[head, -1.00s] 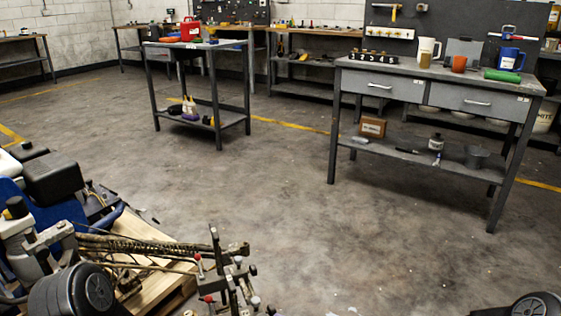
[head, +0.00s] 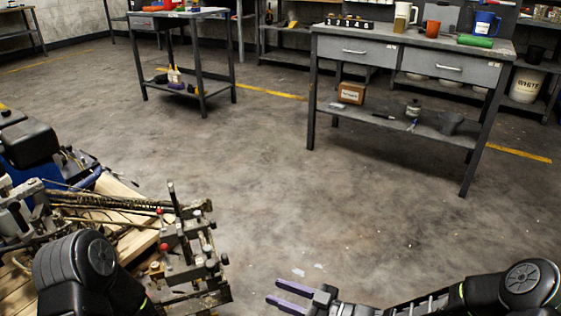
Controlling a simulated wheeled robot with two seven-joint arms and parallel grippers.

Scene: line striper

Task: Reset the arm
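My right gripper (head: 283,296) is at the bottom centre of the head view, low over the bare floor. Its two purple fingers are apart with nothing between them. My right arm reaches in from the lower right. My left arm (head: 75,270) shows as a black rounded link at the lower left, in front of the line striper. My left gripper is not in view. The line striper (head: 185,255) stands at the left, with a metal bracket, red knobs and hoses, partly on a wooden pallet (head: 135,243).
A grey workbench (head: 405,60) with two drawers and a lower shelf stands at the right. A smaller metal table (head: 190,60) stands at the back left. A white bucket (head: 526,86) is at the far right. The floor in the middle is clear.

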